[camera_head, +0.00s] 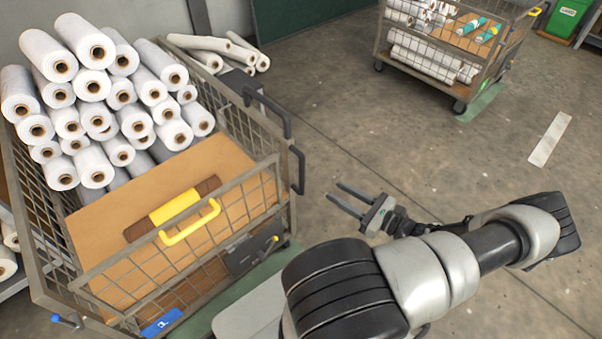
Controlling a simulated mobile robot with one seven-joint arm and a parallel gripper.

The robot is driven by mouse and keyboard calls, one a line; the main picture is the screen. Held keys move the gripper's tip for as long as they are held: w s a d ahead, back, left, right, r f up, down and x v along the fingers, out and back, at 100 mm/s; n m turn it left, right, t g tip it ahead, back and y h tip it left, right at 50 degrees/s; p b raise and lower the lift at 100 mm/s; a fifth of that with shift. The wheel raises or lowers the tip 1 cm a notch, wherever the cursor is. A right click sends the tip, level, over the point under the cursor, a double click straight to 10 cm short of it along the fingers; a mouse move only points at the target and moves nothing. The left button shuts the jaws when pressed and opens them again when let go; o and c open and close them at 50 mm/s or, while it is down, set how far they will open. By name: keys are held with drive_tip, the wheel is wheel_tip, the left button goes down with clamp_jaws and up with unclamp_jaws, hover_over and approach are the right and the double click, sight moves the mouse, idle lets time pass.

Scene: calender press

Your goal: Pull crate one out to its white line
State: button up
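A large wire-mesh crate (130,270) fills the left, with a yellow bar handle (190,222) on its near side and a blue label (162,323) low on its frame. The label is too small to read, so I cannot tell whether this is crate one. A second mesh crate (430,66) on wheels stands at the back right. A short white line (550,138) lies on the floor at the right. My gripper (335,191) is open and empty, right of the near crate and apart from it, its fingers pointing left toward it.
Many white rolls (100,110) are stacked in the near crate, beside a yellow-and-brown roll (172,206). More rolls (220,50) lie behind it. A green bin (568,18) stands at the top right. The floor between the crates is clear.

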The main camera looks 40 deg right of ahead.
sight(302, 172)
drive_tip(key=b+x, duration=0.1)
drive_tip(key=x, duration=1.3)
drive_tip(key=shift+w+f+b, duration=0.1)
drive_tip(key=shift+w+b, duration=0.05)
drive_tip(key=shift+b, duration=0.25)
clamp_jaws()
